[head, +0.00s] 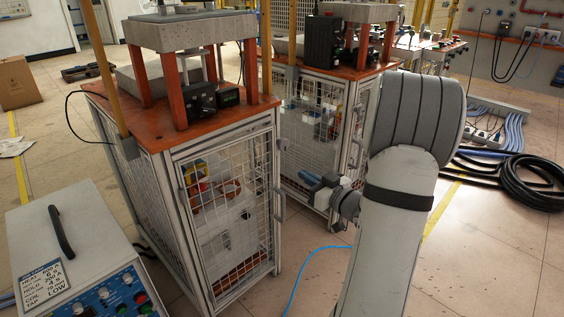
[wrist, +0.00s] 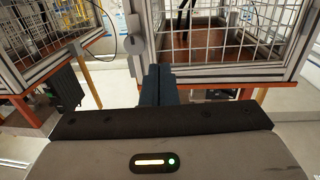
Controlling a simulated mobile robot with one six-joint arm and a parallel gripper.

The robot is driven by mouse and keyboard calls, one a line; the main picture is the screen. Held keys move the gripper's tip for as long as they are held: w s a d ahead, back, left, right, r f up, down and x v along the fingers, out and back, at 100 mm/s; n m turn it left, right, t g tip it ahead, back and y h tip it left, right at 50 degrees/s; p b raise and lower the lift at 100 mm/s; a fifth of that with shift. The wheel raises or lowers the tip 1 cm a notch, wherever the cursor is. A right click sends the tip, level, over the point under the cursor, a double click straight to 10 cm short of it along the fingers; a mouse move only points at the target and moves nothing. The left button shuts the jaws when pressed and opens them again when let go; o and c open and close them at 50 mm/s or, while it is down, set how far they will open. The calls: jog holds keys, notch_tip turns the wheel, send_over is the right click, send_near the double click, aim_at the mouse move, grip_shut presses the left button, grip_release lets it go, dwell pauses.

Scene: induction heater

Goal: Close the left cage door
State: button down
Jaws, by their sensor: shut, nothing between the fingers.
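The left cage (head: 158,141) has an orange top and a grey frame with white mesh. Its mesh door (head: 226,214) stands roughly flush with the cage front in the head view; I cannot tell whether a small gap remains. A grey handle (head: 281,206) is on the door's right edge. My gripper (head: 311,180) is shut and empty, to the right of that handle. The wrist view looks upside down. There my dark fingers (wrist: 158,85) are together, just below a grey handle-like part (wrist: 135,32) beside a mesh panel (wrist: 225,35). Contact is unclear.
A second cage (head: 328,75) with an orange top stands behind, to the right. A grey control box (head: 85,240) stands at the front left. A blue cable (head: 305,268) lies on the floor, and a black hose coil (head: 530,184) lies at the right.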

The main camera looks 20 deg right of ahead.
aim_at(269, 152)
jog(key=b+x, duration=0.4)
jog(key=x, duration=0.9)
jog(key=shift+s+a+f, duration=0.1)
jog(key=shift+a, duration=0.05)
jog(key=shift+w+a, duration=0.1)
jog(key=shift+w, duration=0.35)
